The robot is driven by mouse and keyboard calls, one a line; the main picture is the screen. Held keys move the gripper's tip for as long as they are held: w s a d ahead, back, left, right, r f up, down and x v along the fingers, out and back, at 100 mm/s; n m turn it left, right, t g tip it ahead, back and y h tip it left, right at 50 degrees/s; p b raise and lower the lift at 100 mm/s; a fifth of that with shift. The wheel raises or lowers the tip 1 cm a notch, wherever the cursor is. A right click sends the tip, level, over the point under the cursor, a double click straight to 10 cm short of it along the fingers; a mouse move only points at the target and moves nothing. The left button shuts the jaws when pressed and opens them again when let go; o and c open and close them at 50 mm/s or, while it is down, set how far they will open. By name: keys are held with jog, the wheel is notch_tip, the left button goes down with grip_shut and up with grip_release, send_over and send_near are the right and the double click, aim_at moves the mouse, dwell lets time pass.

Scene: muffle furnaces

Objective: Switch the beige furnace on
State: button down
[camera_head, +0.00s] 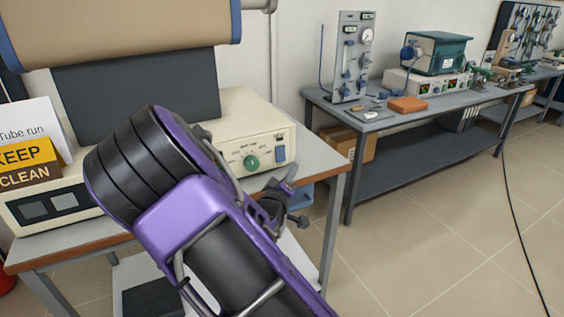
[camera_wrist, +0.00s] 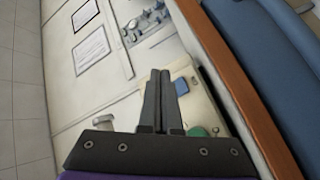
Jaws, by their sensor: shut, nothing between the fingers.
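The beige furnace (camera_head: 232,110) stands on the bench at the left, partly hidden behind my arm. Its front panel carries a green knob (camera_head: 251,162) and, to the right of it, a blue switch (camera_head: 281,154). In the wrist view the green knob (camera_wrist: 197,132) is partly hidden by my gripper, and the switch (camera_wrist: 181,87) shows just right of my fingers. My gripper (camera_wrist: 160,72) is shut and empty. In the head view my gripper (camera_head: 285,190) is in front of and below the panel. I cannot tell the switch's position or whether my fingertips touch anything.
A sign reading "KEEP CLEAN" (camera_head: 27,160) stands at the left. A tan, blue-edged body (camera_head: 120,30) and a dark panel (camera_head: 140,85) are above the furnace. A second bench (camera_head: 400,120) with instruments stands at the right. The floor (camera_head: 430,230) between is open, crossed by a black cable.

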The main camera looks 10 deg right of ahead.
jog(key=shift+w+a+f, duration=0.1)
jog(key=shift+w+a, duration=0.1)
jog(key=shift+w, duration=0.45)
jog(key=shift+w+a+f, duration=0.1)
jog(key=shift+w+a, duration=0.15)
jog(key=shift+w, duration=0.4)
jog(key=shift+w+a+f, duration=0.1)
jog(key=shift+w+a, duration=0.1)
jog(key=shift+w, duration=0.45)
dwell(0.5)
jog(key=shift+w+a, duration=0.1)
jog(key=shift+w, duration=0.3)
jog(key=shift+w+a, duration=0.1)
jog(key=shift+w, duration=0.2)
dwell(0.5)
jog(key=shift+s, duration=0.15)
jog(key=shift+s+d, duration=0.2)
jog(key=shift+s, duration=0.35)
jog(key=s, duration=0.1)
jog(key=s+d, duration=0.1)
jog(key=s, duration=0.1)
jog(key=s+p, duration=0.1)
jog(key=shift+s+d+r, duration=0.3)
jog(key=shift+s+r, duration=0.05)
jog(key=shift+s, duration=0.05)
